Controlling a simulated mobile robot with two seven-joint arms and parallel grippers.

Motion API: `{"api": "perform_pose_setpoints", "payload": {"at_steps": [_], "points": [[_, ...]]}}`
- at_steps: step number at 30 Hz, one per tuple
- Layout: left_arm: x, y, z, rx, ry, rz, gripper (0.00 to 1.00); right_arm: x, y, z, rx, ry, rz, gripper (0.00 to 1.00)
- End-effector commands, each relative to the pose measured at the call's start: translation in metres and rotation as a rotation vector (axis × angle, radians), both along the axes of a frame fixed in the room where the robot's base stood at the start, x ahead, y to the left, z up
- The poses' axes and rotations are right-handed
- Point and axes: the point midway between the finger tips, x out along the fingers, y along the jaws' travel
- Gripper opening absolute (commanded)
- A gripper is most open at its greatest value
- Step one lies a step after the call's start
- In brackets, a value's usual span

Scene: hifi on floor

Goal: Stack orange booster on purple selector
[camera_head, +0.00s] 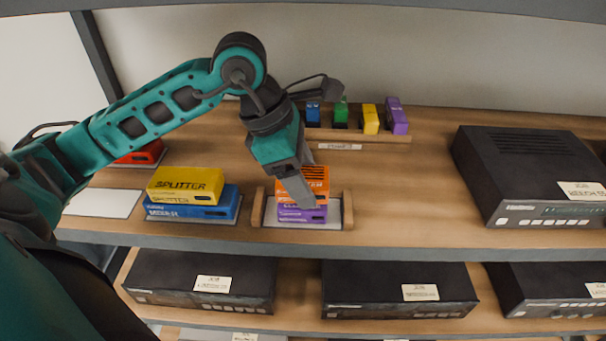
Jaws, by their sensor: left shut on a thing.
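The orange booster (318,185) is a small orange box with dark stripes on top. It sits directly above the purple selector (301,214), a purple box on a white pad between two low wooden side rails. My left gripper (303,193) comes down from the upper left and is shut on the orange booster. Its fingers hide the left and middle part of the booster and some of the selector. I cannot tell whether the booster fully rests on the selector. My right gripper is not in view.
Left of the rails, a yellow splitter (184,185) lies on a blue box (192,211). A red box (141,155) and a bare white pad (102,203) are farther left. A wooden rack (358,136) with small coloured modules stands behind. A black hi-fi unit (515,165) is at right.

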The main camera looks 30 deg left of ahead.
Motion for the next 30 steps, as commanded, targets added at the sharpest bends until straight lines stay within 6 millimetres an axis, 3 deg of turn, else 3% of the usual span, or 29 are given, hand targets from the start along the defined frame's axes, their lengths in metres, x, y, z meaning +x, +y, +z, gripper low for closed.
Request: {"api": "perform_pose_setpoints", "payload": {"at_steps": [30], "points": [[0.0002,0.0001,-0.0061,0.001,-0.001,-0.001,0.29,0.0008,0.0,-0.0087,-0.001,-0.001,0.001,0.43]]}}
